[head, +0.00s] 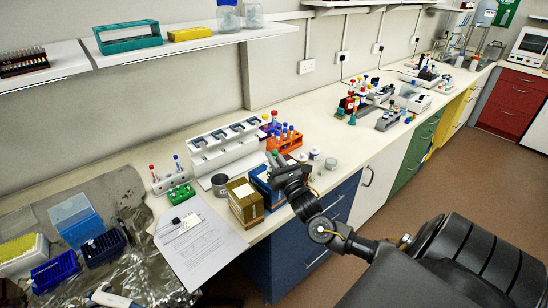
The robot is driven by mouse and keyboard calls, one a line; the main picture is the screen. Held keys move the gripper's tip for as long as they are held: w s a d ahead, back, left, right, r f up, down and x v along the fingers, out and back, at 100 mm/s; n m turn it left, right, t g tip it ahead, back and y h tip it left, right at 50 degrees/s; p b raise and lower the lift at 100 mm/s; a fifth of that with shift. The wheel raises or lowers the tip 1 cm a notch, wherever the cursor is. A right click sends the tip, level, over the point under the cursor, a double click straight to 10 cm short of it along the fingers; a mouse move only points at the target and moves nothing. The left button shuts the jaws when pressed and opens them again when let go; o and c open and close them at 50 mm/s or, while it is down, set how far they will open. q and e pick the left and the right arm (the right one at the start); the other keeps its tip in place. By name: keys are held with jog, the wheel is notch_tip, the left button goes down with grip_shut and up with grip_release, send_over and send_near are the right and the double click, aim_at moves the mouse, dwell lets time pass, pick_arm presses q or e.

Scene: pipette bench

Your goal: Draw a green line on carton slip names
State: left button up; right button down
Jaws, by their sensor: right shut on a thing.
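An olive-brown carton (246,208) with a white slip on its top (243,190) stands at the bench's front edge. A blue carton (262,184) stands just right of it, partly hidden by my right gripper. My right gripper (279,173) is shut above the blue carton, on what looks like a green marker (275,157); only a small green part of it shows. I cannot tell whether it touches a slip, and the writing on the slips is too small to read. My left gripper is not in view.
A printed sheet (203,250) with a small white-and-black item lies left of the cartons. A grey cylinder (220,186), a white multi-bay holder (226,146), an orange tube rack (286,142) and a green rack (181,194) stand close by. Foil and tip boxes fill the left.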

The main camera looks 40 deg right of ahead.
aim_at(276, 154)
jog(key=shift+s+f+p, duration=0.1)
jog(key=shift+s+p, duration=0.3)
jog(key=shift+p, duration=0.15)
dwell(1.1)
jog(key=shift+r+p, duration=0.2)
jog(key=shift+p, duration=0.2)
dwell(1.1)
jog(key=shift+r, duration=0.1)
notch_tip(276, 154, up, 3)
jog(key=p, duration=0.2)
jog(key=shift+p, duration=0.4)
jog(key=shift+r+p, duration=0.75)
jog(key=shift+r, duration=0.2)
